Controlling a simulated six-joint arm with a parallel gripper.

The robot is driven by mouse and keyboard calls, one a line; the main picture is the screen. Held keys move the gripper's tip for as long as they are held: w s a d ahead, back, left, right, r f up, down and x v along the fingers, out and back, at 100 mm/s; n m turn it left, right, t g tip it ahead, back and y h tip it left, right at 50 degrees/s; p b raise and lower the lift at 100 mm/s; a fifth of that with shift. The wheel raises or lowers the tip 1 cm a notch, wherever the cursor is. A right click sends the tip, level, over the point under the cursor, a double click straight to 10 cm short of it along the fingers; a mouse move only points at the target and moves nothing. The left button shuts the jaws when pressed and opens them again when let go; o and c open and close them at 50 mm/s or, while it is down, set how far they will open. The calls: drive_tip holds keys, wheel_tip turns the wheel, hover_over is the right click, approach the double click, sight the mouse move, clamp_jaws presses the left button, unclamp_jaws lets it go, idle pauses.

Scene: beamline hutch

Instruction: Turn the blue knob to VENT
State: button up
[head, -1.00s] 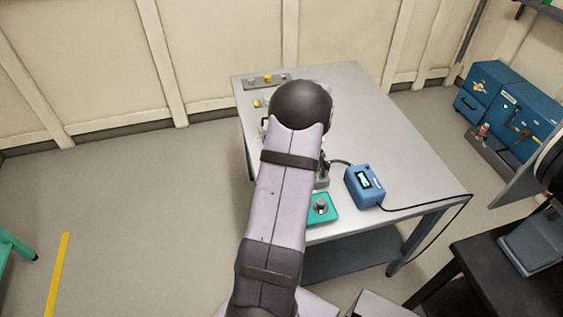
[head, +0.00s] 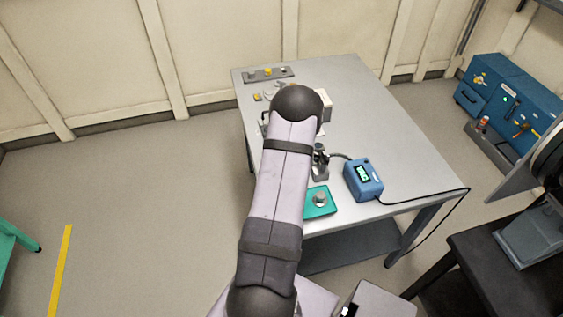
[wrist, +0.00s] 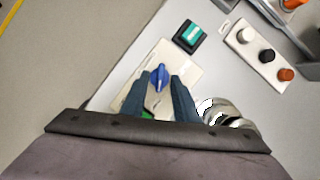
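The blue knob (wrist: 159,76) sits on a cream panel (wrist: 184,72) in the wrist view. Its pointer runs nearly up and down in that picture. My gripper (wrist: 162,84) is open, with one dark finger on each side of the knob and a gap visible on both sides. I cannot tell how far above the panel the fingertips are. A green patch (wrist: 148,114) on the panel shows between the fingers. I cannot read any marking such as VENT. In the head view my arm hides the knob.
A dark box with a green display (wrist: 189,37) stands beside the panel. A white strip with white, black and orange buttons (wrist: 255,64) is to the right. Metal cylindrical parts (wrist: 222,110) lie close to the right finger. A blue meter (head: 363,180) and teal tray (head: 330,206) stand on the table.

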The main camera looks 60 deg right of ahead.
clamp_jaws()
